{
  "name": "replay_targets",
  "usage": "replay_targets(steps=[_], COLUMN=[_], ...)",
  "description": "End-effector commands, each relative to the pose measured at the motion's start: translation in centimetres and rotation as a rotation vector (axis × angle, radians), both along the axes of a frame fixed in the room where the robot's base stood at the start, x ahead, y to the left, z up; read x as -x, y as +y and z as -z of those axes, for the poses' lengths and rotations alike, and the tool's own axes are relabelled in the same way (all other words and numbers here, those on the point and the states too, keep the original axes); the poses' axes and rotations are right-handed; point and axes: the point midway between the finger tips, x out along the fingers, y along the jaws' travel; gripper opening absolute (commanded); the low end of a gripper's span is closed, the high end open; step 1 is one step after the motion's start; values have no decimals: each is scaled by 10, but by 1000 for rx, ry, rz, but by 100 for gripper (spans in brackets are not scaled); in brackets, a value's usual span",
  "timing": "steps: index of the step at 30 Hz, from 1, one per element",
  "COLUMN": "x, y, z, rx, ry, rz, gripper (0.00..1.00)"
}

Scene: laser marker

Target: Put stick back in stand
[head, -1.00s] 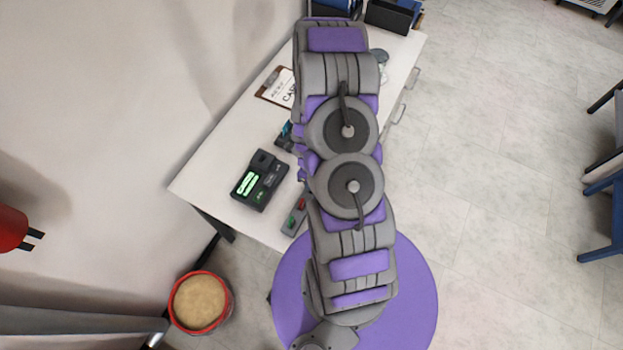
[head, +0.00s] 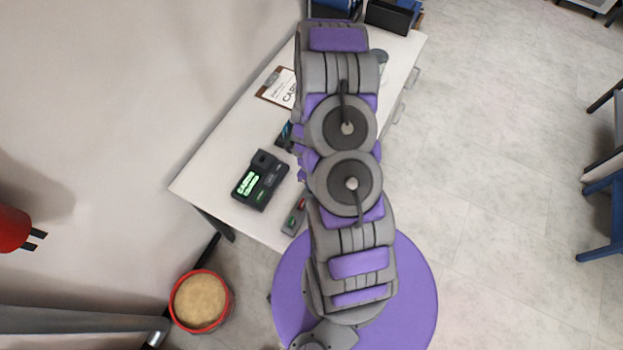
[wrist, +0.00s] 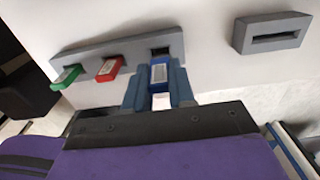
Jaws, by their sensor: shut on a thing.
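In the wrist view, my gripper (wrist: 158,86) is shut on a blue stick (wrist: 159,73) with a pale label, held between its two blue fingers. The stick's far end is close to a dark, empty slot at the right end of the grey stand (wrist: 133,49). I cannot tell whether it touches the stand. A red stick (wrist: 109,68) and a green stick (wrist: 66,77) sit in the stand's other slots, to the left. In the head view, my arm hides the gripper and the blue stick.
A grey block with one slot (wrist: 272,35) is to the right in the wrist view. In the head view, the white table (head: 222,180) holds a black device with green displays (head: 260,181), a clipboard (head: 276,88) and a grey bar with red and green parts (head: 293,217).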

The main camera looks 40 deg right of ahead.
Motion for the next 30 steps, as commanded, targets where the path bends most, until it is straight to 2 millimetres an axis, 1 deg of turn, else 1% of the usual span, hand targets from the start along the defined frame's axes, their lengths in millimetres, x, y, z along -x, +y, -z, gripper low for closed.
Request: replay_targets(steps=[17, 30], x=[0, 0], y=[0, 0], z=[0, 7], rx=[0, -1], ry=[0, 0], rz=[0, 0], gripper=[0, 0])
